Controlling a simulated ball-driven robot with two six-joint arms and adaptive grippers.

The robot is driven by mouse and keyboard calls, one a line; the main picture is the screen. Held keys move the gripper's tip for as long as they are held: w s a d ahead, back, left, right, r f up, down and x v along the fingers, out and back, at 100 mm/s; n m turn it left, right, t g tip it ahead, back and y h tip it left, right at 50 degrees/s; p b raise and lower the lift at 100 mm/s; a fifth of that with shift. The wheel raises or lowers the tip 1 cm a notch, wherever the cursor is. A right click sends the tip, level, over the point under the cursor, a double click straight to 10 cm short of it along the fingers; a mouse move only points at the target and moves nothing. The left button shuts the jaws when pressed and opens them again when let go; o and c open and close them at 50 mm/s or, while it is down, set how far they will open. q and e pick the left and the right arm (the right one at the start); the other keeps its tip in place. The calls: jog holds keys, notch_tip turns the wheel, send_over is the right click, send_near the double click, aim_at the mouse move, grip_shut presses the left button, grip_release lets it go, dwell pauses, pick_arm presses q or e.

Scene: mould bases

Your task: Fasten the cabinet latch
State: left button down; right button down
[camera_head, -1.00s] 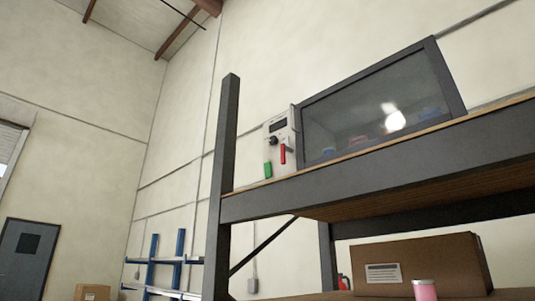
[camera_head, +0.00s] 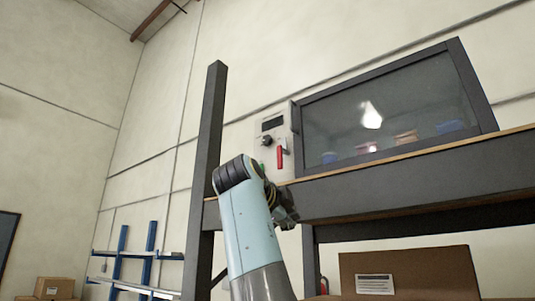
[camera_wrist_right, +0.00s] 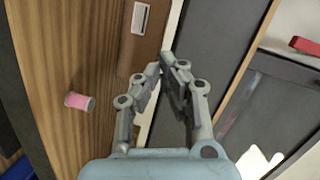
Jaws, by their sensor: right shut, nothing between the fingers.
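The cabinet (camera_head: 390,105) has a dark-framed glass door and stands on the upper shelf, looking closed. At its left is a pale panel (camera_head: 270,143) with a dark display, a dark knob and an upright red handle (camera_head: 280,157), which may be the latch. The red handle also shows in the right wrist view (camera_wrist_right: 305,46) at the right edge. My right gripper (camera_head: 288,212) is below the panel, in front of the shelf beam, apart from the handle. In the wrist view its fingers (camera_wrist_right: 168,62) are together and empty. My left gripper is not in view.
The dark shelf beam (camera_head: 400,190) runs below the cabinet, and a dark post (camera_head: 208,130) stands left of the panel. A cardboard box (camera_head: 410,270) is on the lower shelf. A pink can (camera_wrist_right: 80,101) is near it on the wood.

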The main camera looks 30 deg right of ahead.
aim_at(283, 153)
jog(key=shift+s+a+r+m+t+h+p, duration=0.5)
jog(key=shift+s+r+m+t+p, duration=0.9)
jog(key=shift+r, duration=7.75)
jog(key=shift+n+g, duration=0.3)
jog(key=shift+g, duration=0.2)
jog(key=p+x, duration=0.3)
jog(key=x, duration=0.5)
jog(key=shift+s+d+p, duration=0.1)
jog(key=shift+d+p, duration=0.2)
jog(key=w+p, duration=0.1)
jog(key=w+a+p, duration=0.1)
jog(key=w, duration=0.1)
jog(key=shift+w, duration=0.1)
jog(key=shift+w+a, duration=0.2)
jog(key=shift+w, duration=0.1)
jog(key=shift+w+f, duration=0.1)
jog(key=shift+f, duration=0.05)
jog(key=shift+d, duration=0.1)
